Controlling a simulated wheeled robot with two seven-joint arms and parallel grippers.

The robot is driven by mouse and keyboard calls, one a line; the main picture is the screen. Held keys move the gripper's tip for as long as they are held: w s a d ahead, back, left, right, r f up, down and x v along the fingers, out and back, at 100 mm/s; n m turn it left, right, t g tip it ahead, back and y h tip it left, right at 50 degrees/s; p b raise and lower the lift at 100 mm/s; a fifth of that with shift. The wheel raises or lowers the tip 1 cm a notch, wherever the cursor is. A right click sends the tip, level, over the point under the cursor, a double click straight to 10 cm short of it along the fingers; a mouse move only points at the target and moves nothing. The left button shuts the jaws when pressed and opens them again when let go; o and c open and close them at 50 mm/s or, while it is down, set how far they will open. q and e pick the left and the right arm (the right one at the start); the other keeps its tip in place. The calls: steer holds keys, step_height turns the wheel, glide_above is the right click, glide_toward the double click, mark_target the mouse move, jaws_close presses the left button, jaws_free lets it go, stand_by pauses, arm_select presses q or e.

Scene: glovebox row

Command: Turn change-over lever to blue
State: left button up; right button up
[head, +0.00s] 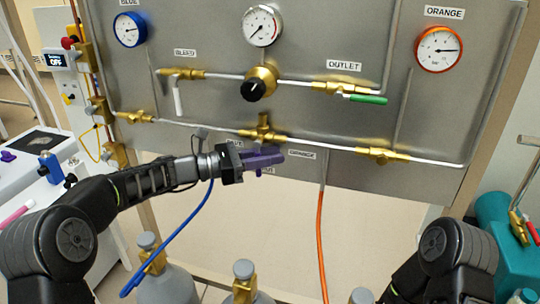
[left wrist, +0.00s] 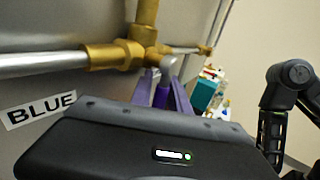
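The brass change-over valve (head: 263,130) sits low in the middle of the grey panel and also shows close up in the left wrist view (left wrist: 128,54). A short grey lever stem (left wrist: 167,63) comes off it toward my gripper. My left gripper (head: 272,157) is just below the valve in the head view, its purple fingers pointing right. In the left wrist view the fingers (left wrist: 170,92) stand apart, with a darker purple piece between them at the stem. I cannot tell whether they press on it. The lever's end is hidden. My right gripper is out of view.
The BLUE label (left wrist: 41,109) lies left of the valve and the ORANGE label (head: 302,154) right of it. A black regulator knob (head: 254,90) and a green-handled outlet valve (head: 368,99) are above. Blue (head: 185,235) and orange (head: 320,235) hoses hang below, near grey cylinders (head: 166,285).

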arm_select(q)
jaws_close()
stand_by(1.2)
